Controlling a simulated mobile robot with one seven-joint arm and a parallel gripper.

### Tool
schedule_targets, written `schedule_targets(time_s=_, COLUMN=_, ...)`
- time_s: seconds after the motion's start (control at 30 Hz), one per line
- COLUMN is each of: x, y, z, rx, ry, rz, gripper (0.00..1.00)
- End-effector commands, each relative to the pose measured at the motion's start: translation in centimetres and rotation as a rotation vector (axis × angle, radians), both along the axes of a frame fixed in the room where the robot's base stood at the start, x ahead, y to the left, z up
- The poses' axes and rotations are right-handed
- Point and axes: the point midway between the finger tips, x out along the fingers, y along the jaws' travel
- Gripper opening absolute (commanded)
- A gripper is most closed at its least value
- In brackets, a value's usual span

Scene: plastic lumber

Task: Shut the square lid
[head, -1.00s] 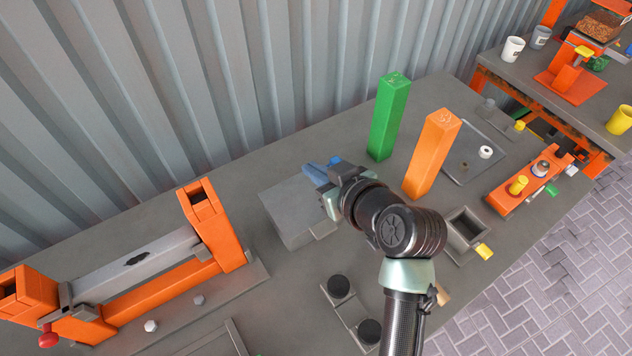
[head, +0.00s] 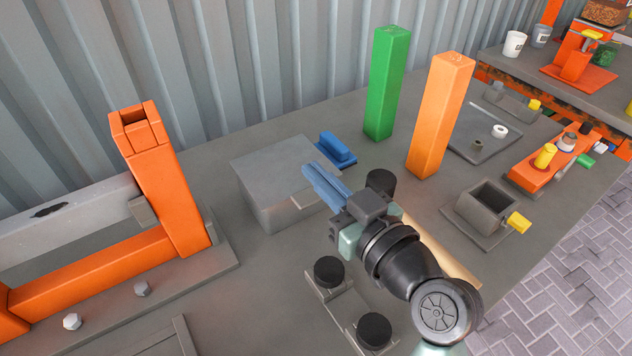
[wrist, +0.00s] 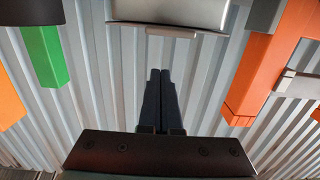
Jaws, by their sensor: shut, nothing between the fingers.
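A grey square box stands on the bench, and its square lid (head: 275,168) forms a flat top that looks level and down on the box. A small lip sticks out on the box's right front side. The lid's edge also shows at the top of the wrist view (wrist: 180,12), with the lip below it. My gripper (head: 322,184) has its blue fingers together and empty, beside the box's right side near the lip. In the wrist view the dark fingers (wrist: 160,78) point toward the box, apart from it in the picture. Whether they touch it cannot be told.
A blue block (head: 337,149) sits behind the box. Green (head: 387,85) and orange (head: 440,115) posts stand to the right. An orange frame (head: 160,180) stands left. Two black knobs (head: 328,271) are in front. A small open grey bin (head: 487,207) is at right.

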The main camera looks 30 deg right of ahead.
Motion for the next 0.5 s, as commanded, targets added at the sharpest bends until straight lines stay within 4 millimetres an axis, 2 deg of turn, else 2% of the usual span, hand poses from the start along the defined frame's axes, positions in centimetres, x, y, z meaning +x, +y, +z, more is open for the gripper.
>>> schedule_targets(time_s=0.03, x=-0.1, y=0.0, z=-0.9, rx=-0.001, ry=-0.001, rz=0.000, gripper=0.00)
schedule_targets(time_s=0.2, x=-0.4, y=0.0, z=-1.8, rx=-0.001, ry=0.000, rz=0.000, gripper=0.00)
schedule_targets(time_s=0.5, x=-0.6, y=0.0, z=-2.4, rx=-0.001, ry=0.001, rz=0.000, gripper=0.00)
